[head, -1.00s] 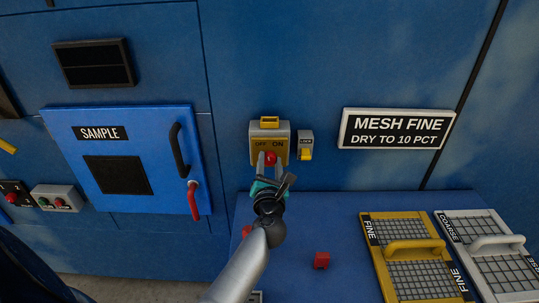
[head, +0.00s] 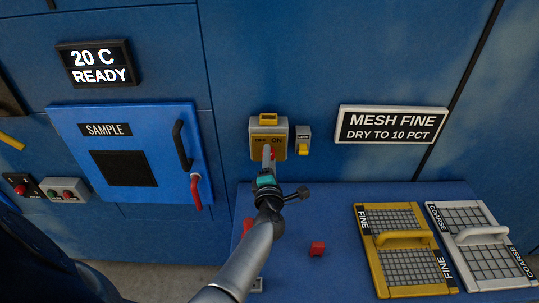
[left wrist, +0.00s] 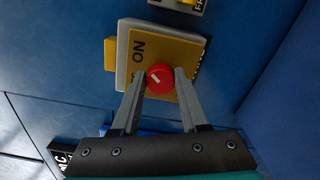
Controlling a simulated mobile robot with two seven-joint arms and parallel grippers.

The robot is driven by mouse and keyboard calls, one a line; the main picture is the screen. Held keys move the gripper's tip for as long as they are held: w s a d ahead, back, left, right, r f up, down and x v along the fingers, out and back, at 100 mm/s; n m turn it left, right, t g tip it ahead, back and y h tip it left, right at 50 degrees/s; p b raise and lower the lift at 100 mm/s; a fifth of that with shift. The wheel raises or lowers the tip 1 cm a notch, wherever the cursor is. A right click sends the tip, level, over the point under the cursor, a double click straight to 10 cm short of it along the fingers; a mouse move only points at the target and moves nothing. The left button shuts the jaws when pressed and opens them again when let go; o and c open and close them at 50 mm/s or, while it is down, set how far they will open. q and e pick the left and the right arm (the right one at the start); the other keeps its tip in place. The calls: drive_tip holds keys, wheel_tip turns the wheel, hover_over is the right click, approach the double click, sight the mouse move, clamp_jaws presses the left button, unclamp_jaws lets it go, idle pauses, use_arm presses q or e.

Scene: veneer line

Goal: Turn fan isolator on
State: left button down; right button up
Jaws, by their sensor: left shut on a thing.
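The fan isolator (head: 285,136) is a grey box with a yellow plate marked OFF and ON on the blue wall. Its red knob (left wrist: 160,79) bears a short white mark, which lies slanted in the left wrist view. My left gripper (head: 268,156) reaches up to the isolator and is shut on the red knob, one finger on each side. In the head view the fingers hide most of the knob and part of the plate. My right gripper is not in view.
A lit display (head: 98,64) reads 20 C READY above the blue SAMPLE door (head: 178,112). A small box with a yellow switch (head: 303,149) sits just right of the isolator. Yellow (head: 365,244) and white (head: 440,232) mesh screens lie on the blue bench (head: 335,215).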

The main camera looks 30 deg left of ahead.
use_arm(q)
drive_tip(key=shift+m, duration=0.6)
drive_tip(key=shift+f, duration=0.1)
drive_tip(key=shift+c, duration=2.1)
unclamp_jaws()
drive_tip(key=p+v, duration=0.4)
drive_tip(key=v, duration=1.1)
drive_tip(key=shift+d, duration=0.15)
drive_tip(key=shift+s, duration=0.1)
